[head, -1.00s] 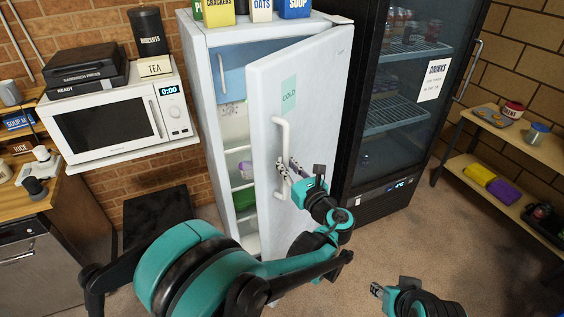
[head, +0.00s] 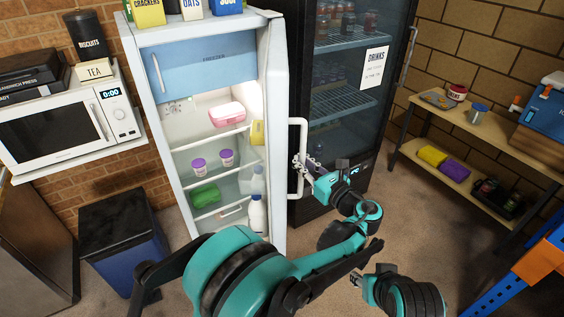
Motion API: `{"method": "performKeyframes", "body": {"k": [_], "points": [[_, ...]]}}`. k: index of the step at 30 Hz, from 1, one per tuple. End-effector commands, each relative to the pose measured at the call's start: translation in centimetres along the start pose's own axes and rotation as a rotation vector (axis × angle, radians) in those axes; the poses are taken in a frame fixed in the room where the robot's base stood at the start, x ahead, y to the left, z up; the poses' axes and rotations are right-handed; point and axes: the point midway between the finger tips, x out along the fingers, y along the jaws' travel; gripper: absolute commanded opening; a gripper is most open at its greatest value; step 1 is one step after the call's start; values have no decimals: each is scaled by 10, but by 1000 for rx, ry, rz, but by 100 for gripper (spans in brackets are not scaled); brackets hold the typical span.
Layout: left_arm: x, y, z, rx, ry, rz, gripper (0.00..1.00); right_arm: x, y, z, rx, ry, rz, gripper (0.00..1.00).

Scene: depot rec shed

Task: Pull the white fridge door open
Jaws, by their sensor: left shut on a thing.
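The white fridge (head: 165,130) stands with its door (head: 276,110) swung wide open, seen nearly edge-on. The white vertical handle (head: 304,135) sticks out on the door's right side. My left gripper (head: 304,168) is shut on the handle's lower part. My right gripper (head: 357,281) is low at the bottom, away from the fridge, and too small to tell whether it is open. Inside the fridge show a blue freezer flap (head: 205,75), a pink box (head: 227,115), purple-lidded tubs (head: 199,166) and a green item (head: 205,196).
A dark glass-front drinks fridge (head: 345,100) stands close to the right of the door. Bottles (head: 257,215) stand in the door's shelves. A microwave (head: 60,125) and a dark bin (head: 125,240) are at left. A wooden shelf (head: 480,135) is at right, with bare floor before it.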

Motion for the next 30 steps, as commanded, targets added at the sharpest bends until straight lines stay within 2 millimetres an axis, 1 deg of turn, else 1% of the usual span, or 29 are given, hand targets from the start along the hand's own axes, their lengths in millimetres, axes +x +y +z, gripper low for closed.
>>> {"method": "performKeyframes", "body": {"k": [1, 6, 12, 19, 30], "points": [[-8, -10, -3, 0, 6, -1, 0, 0, 0, 0, 0, 0, 0, 40], [-20, -39, -3, 0, 6, 48, 0, -2, 0, -1, 0, 0, 0, 40], [-29, -61, -2, 0, 6, 100, 0, -3, 0, -2, 0, 0, 0, 40], [-34, -74, -2, 0, 5, 127, 0, -3, 0, -2, 0, 0, 0, 40], [-34, -76, -2, 0, 5, 132, 0, -3, 0, -2, 0, 0, 0, 40]]}}
